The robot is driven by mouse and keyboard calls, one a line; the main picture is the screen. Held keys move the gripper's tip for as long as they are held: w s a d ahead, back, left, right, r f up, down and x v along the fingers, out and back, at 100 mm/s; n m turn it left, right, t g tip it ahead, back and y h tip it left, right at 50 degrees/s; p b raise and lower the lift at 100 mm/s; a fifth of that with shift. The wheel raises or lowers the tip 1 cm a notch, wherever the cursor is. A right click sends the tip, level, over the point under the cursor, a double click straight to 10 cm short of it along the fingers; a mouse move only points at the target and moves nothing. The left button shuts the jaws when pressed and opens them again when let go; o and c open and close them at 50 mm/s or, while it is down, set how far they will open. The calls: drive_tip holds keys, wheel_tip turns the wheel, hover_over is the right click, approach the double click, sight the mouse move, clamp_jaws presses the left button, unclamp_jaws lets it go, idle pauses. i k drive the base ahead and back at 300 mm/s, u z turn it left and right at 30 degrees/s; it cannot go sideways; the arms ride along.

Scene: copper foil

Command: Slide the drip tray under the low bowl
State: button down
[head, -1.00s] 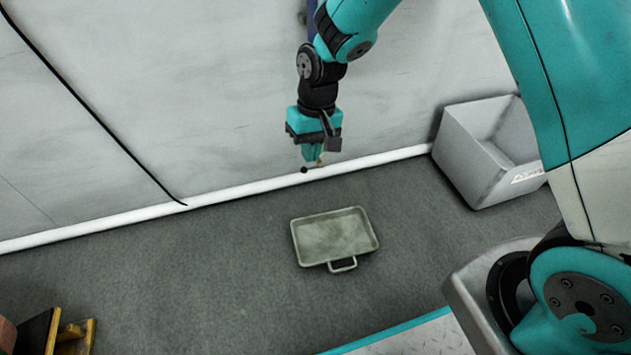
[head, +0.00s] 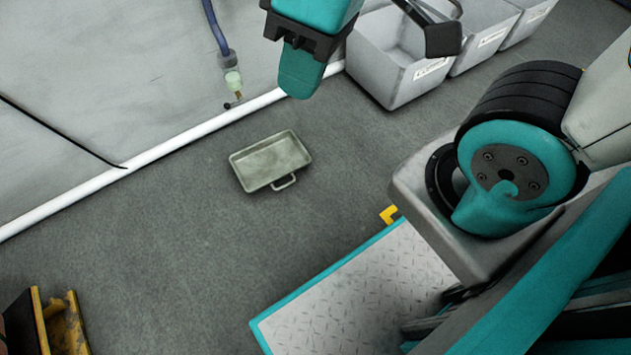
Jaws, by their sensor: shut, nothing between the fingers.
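The drip tray (head: 270,162) is a shallow, grey-green rectangular pan lying flat on the grey floor. Its wire handle (head: 284,182) points to the lower right. The tray looks empty. My gripper (head: 299,88) is at the top of the view, its teal fingers shut and pointing down with nothing held. It is raised above the floor, and appears above and slightly right of the tray in the picture, apart from it.
A blue hose (head: 216,30) with a pale nozzle (head: 233,82) hangs by the white wall behind the tray. Several grey bins (head: 395,75) stand at the upper right. A yellow and dark object (head: 62,322) is cut off at lower left. Floor left of and below the tray is clear.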

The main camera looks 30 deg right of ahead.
sight(262, 164)
drive_tip(key=k, duration=0.1)
drive_tip(key=u, duration=1.2)
drive_tip(key=i, duration=0.85)
drive_tip(key=z, duration=2.35)
